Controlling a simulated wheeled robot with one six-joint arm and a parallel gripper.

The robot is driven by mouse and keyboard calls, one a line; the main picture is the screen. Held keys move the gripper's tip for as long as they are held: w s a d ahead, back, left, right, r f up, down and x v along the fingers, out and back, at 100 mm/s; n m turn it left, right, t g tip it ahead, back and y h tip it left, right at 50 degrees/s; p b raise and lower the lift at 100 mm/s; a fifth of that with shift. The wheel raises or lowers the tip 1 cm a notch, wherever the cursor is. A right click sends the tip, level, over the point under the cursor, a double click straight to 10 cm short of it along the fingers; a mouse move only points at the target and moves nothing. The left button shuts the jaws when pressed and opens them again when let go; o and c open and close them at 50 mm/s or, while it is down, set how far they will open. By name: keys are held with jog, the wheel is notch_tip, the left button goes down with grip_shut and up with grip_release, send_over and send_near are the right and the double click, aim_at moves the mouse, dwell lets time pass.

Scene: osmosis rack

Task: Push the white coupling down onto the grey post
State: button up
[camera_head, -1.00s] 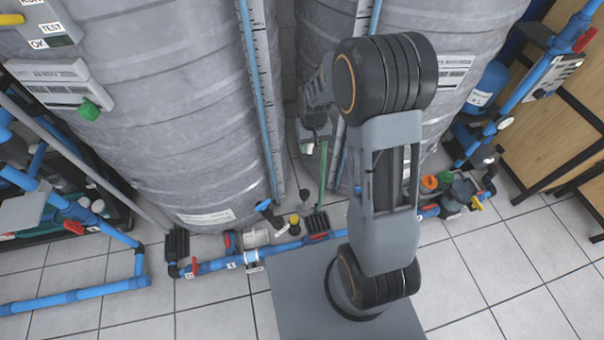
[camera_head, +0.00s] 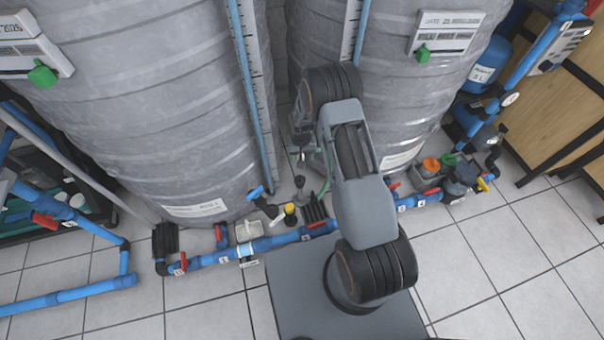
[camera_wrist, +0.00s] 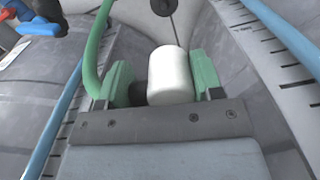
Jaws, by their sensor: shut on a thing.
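The white coupling (camera_wrist: 172,76) is a short smooth cylinder in the wrist view. It sits between the green fingers of my gripper (camera_wrist: 163,80), which is shut on it. A dark round part shows beside its base on the left. A dark round cap (camera_wrist: 163,6) with a small hole lies just beyond the coupling, apart from it in the picture. In the head view my gripper (camera_head: 302,152) is small and partly hidden, low between the two tanks, above a dark knob (camera_head: 299,182). I cannot clearly make out the grey post.
A green hose (camera_wrist: 96,50) curves close to the left finger. Large grey tanks (camera_head: 150,110) stand on both sides. Blue pipes (camera_head: 285,240) with red-handled valves and a yellow-capped fitting (camera_head: 290,209) run along the floor in front.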

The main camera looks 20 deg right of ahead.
jog(key=b, duration=0.2)
send_near(302, 180)
jog(key=shift+w+f+m, duration=0.1)
jog(key=shift+m, duration=0.2)
jog(key=shift+f, duration=0.15)
jog(key=shift+f+b, duration=1.95)
jog(key=shift+f, duration=0.8)
jog(key=shift+b, duration=0.3)
dwell(0.5)
jog(key=shift+f+b, duration=0.35)
jog(key=o, duration=1)
jog(key=shift+c, duration=0.2)
notch_tip(302, 180, up, 14)
jog(key=p, duration=0.5)
jog(key=shift+f, duration=0.1)
